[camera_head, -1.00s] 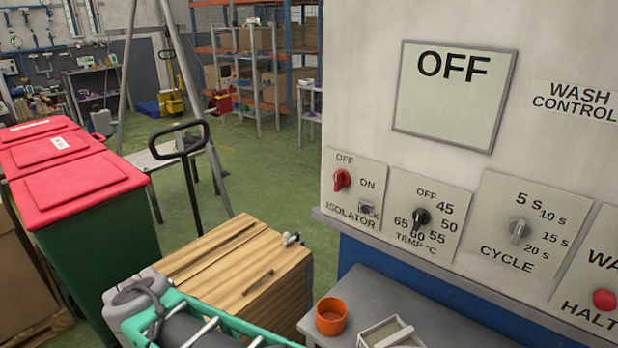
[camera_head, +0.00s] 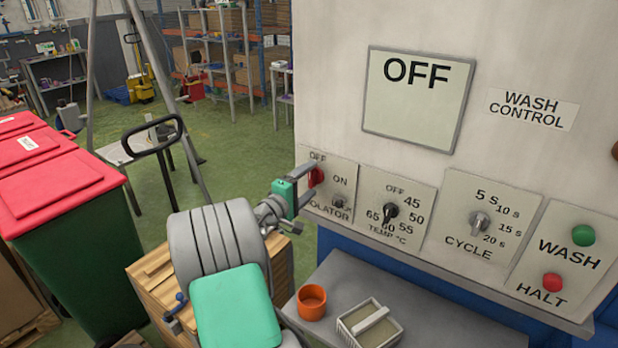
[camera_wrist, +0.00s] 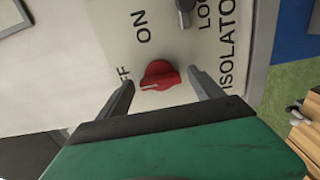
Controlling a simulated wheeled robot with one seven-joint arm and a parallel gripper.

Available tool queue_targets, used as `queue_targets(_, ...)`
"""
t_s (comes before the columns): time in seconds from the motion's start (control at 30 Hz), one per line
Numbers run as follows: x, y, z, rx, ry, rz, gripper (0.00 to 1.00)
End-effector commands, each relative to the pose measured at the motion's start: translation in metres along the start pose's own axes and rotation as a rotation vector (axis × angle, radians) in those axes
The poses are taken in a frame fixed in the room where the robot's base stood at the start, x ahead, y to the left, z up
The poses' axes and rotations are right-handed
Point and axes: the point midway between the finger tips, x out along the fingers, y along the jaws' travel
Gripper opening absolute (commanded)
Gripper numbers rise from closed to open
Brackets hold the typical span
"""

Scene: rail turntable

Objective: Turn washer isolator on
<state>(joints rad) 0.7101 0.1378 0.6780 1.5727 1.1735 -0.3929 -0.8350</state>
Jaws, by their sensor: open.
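The red isolator knob (camera_head: 317,177) sits on the isolator plate (camera_head: 343,181) at the left of the wash control panel. The plate is marked OFF and ON, with a small lock piece (camera_head: 339,201) below. The display (camera_head: 417,97) reads OFF. My gripper (camera_head: 311,180) is open at the plate. In the wrist view, the red knob (camera_wrist: 160,75) shows between and just beyond the two open fingers (camera_wrist: 162,92), apart from both. The knob's pale mark points toward the partly hidden OFF lettering.
To the right are the temperature knob (camera_head: 390,212), cycle knob (camera_head: 479,222), green WASH button (camera_head: 583,236) and red HALT button (camera_head: 553,282). Below, a grey shelf (camera_head: 440,318) holds an orange cup (camera_head: 311,302) and a small tray (camera_head: 343,325). Red-lidded bins (camera_head: 60,190) stand left.

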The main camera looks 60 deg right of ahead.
Motion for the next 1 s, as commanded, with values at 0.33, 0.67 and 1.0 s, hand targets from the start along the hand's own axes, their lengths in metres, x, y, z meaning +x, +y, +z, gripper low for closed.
queue_targets(0.33,0.0034,-0.0004,-0.0004,0.002,0.001,-0.001,0.71)
queue_targets(0.67,0.0031,-0.0003,-0.0005,0.002,0.001,-0.001,0.44)
queue_targets(1.0,0.0030,-0.0004,-0.0005,0.002,0.002,-0.001,0.16)
